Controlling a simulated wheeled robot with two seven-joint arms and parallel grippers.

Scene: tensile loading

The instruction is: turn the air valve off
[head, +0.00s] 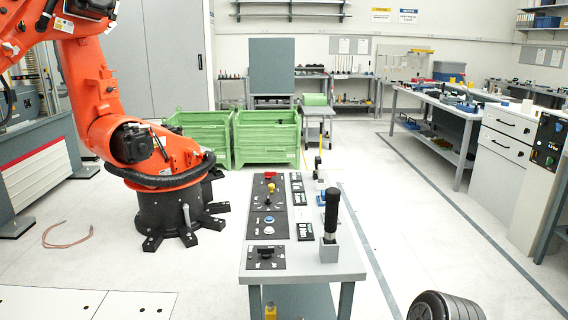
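No part is clearly recognisable as the air valve, and I read no label naming it. A bench (320,262) in the middle foreground carries several controls. A black panel at its front left has a black rotary knob (265,252). Behind it are a white button (268,228), another black knob (267,199) and a yellow-and-red knob (271,187). A black upright handle (331,212) stands on a grey block at the bench's right side. Small blue parts (320,199) sit behind that handle. Neither of my grippers is in view.
An orange robot arm (105,100) on a black base stands left of the bench. Green crates (267,135) stand behind. A cabinet at right carries a black control panel (547,142). A cable (65,240) lies on the floor at left. The floor right of the bench is largely clear.

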